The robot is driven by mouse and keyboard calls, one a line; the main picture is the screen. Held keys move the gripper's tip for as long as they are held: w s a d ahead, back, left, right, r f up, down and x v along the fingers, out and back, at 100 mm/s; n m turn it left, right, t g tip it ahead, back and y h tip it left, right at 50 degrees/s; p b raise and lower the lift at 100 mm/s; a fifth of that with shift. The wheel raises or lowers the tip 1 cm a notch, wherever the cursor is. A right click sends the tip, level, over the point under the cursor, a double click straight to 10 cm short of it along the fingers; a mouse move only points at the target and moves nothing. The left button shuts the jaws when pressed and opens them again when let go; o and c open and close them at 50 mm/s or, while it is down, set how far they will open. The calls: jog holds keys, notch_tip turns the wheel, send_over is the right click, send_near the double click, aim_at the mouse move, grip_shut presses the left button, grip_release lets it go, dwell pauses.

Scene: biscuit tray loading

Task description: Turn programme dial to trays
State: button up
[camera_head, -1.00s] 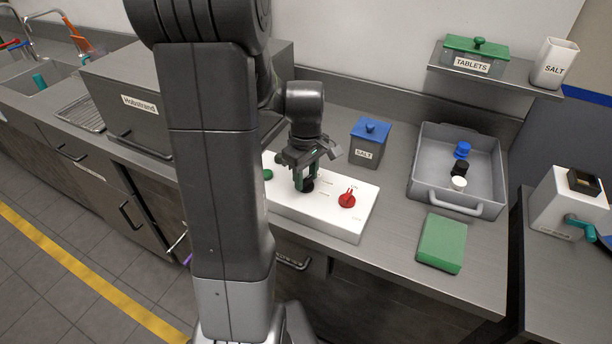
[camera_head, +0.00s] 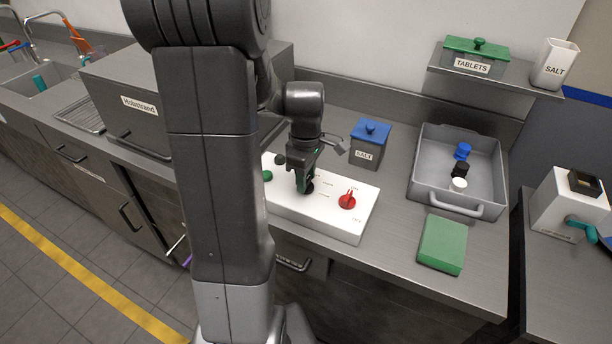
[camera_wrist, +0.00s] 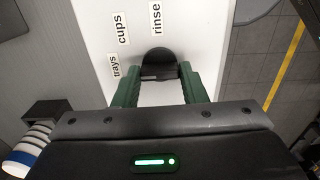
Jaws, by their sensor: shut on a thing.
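The white control panel (camera_head: 335,218) lies on the steel counter. Its black programme dial (camera_wrist: 158,58) sits between my gripper's green fingers in the wrist view, with the labels "rinse" (camera_wrist: 156,18), "cups" (camera_wrist: 123,28) and "trays" (camera_wrist: 115,66) around it. My gripper (camera_head: 304,186) points down at the panel and is shut on the dial, hiding most of it in the head view. The dial's pointer is not clear, so I cannot tell which label it faces. A red knob (camera_head: 347,201) is to the right and a green button (camera_head: 267,176) to the left.
A grey box labelled SALT with a blue lid (camera_head: 371,131) stands behind the panel. A grey tray (camera_head: 430,190) holding blue, black and white pieces and a green block (camera_head: 442,244) are to the right. A shelf (camera_head: 490,80) is above.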

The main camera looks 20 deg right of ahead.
jog(key=o, duration=1)
jog(key=shift+r, duration=0.1)
notch_tip(320, 180, up, 14)
jog(key=shift+f, duration=0.2)
notch_tip(320, 180, down, 14)
jog(key=shift+r, duration=0.1)
dwell(0.4)
jog(key=shift+r, duration=0.1)
